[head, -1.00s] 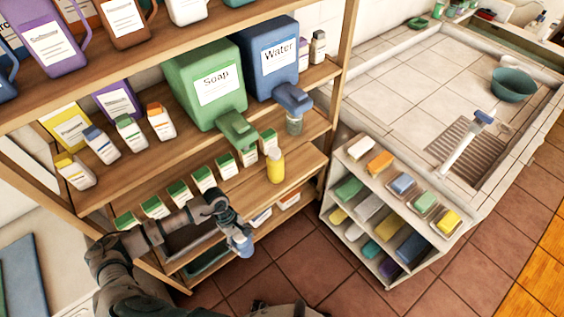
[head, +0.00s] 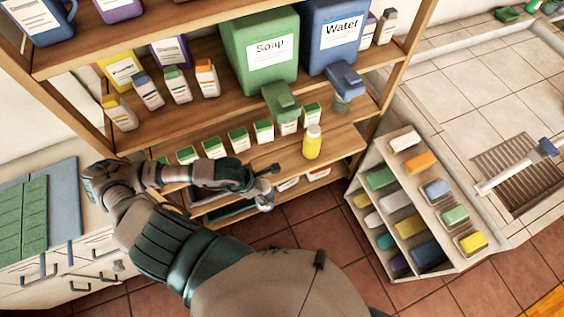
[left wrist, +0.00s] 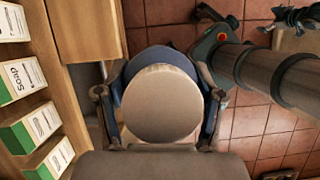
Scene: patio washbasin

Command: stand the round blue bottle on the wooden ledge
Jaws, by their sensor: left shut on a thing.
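The round blue bottle (left wrist: 160,105) is held between the two fingers of my left gripper (left wrist: 157,95), with a pale round face towards the left wrist camera and blue showing around it. In the head view my left gripper (head: 268,188) is in front of the lower shelf, and the bottle (head: 266,201) shows only as a small bluish shape. The wooden ledge (head: 338,142) is the shelf board above and right of the gripper. The bottle is apart from the ledge, out over its front.
A yellow bottle (head: 312,142) stands on the ledge, beside a row of green-and-white boxes (head: 238,138). A green soap container (head: 262,60) and a blue water container (head: 333,45) stand above. A white rack of soaps (head: 398,180) is at the right. The ledge's right end is bare.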

